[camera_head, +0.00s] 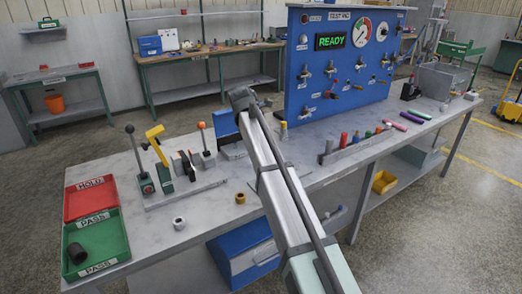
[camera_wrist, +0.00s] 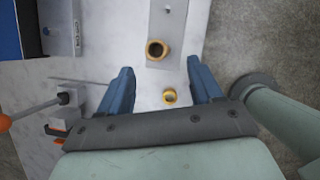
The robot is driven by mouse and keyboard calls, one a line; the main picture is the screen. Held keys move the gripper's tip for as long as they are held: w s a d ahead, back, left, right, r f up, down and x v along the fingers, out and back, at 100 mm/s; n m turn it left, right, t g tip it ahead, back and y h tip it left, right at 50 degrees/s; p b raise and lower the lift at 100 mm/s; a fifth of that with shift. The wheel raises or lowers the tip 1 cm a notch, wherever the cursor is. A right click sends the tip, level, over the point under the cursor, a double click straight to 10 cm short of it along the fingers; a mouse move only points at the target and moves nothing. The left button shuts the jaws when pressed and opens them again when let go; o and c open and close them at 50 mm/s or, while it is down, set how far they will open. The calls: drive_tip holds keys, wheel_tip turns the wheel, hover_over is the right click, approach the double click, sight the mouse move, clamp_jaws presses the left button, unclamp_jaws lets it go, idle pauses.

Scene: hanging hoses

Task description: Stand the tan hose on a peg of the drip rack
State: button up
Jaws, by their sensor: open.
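A tan hose (camera_wrist: 149,50), seen end-on with its dark bore facing me, stands near the end of a grey strip in the wrist view. The strip looks like the drip rack (camera_wrist: 160,28); a bare peg (camera_wrist: 168,8) shows farther along it. I cannot tell if a peg is inside the hose. In the head view the drip rack (camera_head: 357,148) carries several coloured upright pieces. My gripper (camera_wrist: 160,69) is open and empty, its blue fingers wide apart, with the hose beyond the fingertips. In the head view my arm hides the fingers.
A small brass-coloured ring (camera_wrist: 169,97) lies on the table below my fingers; it also shows in the head view (camera_head: 240,197). An orange-tipped lever (camera_head: 202,137) stands to the left, and a blue test panel (camera_head: 335,70) rises behind. Purple and green hoses lie right.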

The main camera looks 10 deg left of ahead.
drive_tip(key=v, duration=0.7)
drive_tip(key=shift+d+f, duration=0.1)
